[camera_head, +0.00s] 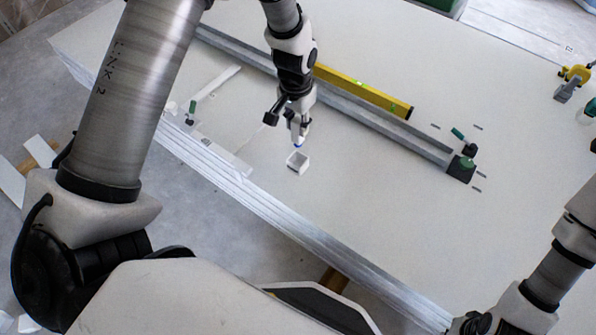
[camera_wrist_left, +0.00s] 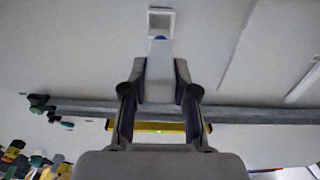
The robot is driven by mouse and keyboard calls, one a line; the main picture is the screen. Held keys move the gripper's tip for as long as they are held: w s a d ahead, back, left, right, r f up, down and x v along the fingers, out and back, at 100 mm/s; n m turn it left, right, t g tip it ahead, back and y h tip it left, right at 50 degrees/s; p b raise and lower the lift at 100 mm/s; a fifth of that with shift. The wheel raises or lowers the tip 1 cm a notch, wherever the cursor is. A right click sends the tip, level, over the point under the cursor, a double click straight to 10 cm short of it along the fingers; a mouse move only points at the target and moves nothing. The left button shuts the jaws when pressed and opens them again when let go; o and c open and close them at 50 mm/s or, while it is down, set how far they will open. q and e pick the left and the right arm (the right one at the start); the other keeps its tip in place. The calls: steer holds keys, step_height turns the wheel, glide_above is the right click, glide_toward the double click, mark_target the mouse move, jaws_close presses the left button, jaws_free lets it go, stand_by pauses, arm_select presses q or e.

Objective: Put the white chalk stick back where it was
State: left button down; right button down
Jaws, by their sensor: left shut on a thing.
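The white chalk stick (camera_wrist_left: 158,65) is between the fingers of my left gripper (camera_wrist_left: 160,82), which is shut on it. A blue end shows at its tip. In the head view my left gripper (camera_head: 298,128) points down over the panel, with the blue tip just behind a small white open box (camera_head: 298,162). The box also shows in the wrist view (camera_wrist_left: 161,20), straight beyond the tip. The box looks empty; I cannot tell the height gap between tip and box. My right gripper (camera_head: 472,325) is partly cut off at the bottom edge, its fingers unclear.
The box stands on a large pale panel (camera_head: 390,190). A metal rail (camera_head: 375,125) and a yellow level (camera_head: 362,92) lie behind it. A green-handled clamp (camera_head: 463,160) sits at the rail's right end. The panel right of the box is clear.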

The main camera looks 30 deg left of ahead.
mark_target(297, 146)
arm_select(q)
step_height(297, 146, down, 10)
steer(key=b, duration=0.3)
steer(key=shift+f, duration=0.15)
steer(key=shift+f, duration=0.1)
steer(key=c, duration=0.9)
jaws_free()
